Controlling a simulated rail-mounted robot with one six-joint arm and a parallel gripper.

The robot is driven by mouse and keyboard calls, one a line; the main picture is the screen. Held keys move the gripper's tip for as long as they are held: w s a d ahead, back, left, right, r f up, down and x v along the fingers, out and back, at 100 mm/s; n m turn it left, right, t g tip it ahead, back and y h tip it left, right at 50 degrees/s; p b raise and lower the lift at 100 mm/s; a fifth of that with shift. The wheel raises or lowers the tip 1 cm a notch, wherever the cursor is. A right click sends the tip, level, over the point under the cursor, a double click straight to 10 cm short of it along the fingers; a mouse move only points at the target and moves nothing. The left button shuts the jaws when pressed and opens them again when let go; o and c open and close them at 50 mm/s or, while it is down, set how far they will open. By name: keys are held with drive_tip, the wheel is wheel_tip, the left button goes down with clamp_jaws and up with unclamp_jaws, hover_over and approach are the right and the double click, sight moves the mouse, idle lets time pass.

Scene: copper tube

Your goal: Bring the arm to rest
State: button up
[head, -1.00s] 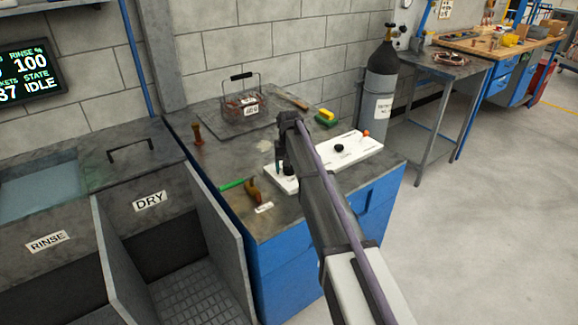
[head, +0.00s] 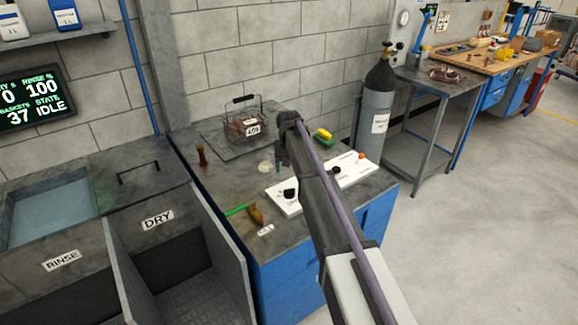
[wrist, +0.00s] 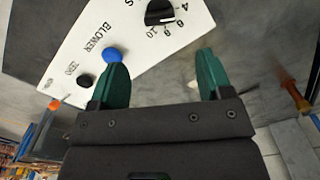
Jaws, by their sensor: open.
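My gripper (wrist: 163,85) shows in the wrist view with its two green fingers apart and nothing between them. In the head view my arm reaches over the blue-fronted bench (head: 300,262), and the gripper end (head: 284,150) is mostly hidden behind my own arm link. A white control panel (head: 354,172) lies under and beyond the arm. In the wrist view the panel (wrist: 60,50) carries a blue BLOWER knob (wrist: 112,55), a black dial (wrist: 160,12) and a small black knob (wrist: 86,81). I cannot tell the exact gap between fingers and panel.
A wire basket (head: 247,125) stands at the bench's back. A wooden-handled tool (head: 201,154), a green-handled tool (head: 236,210) and a yellow-green sponge (head: 323,136) lie around. A gas cylinder (head: 379,95) stands right. The DRY (head: 158,220) and RINSE (head: 62,260) stations are left.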

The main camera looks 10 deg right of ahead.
drive_tip(key=s+r+p, duration=0.2)
drive_tip(key=s, duration=1.6)
drive_tip(key=s+r+n+p, duration=0.1)
drive_tip(key=s+r+p, duration=0.1)
drive_tip(key=s, duration=1.7)
drive_tip(key=shift+r, duration=0.15)
drive_tip(key=shift+w, duration=0.1)
drive_tip(key=shift+c, duration=0.3)
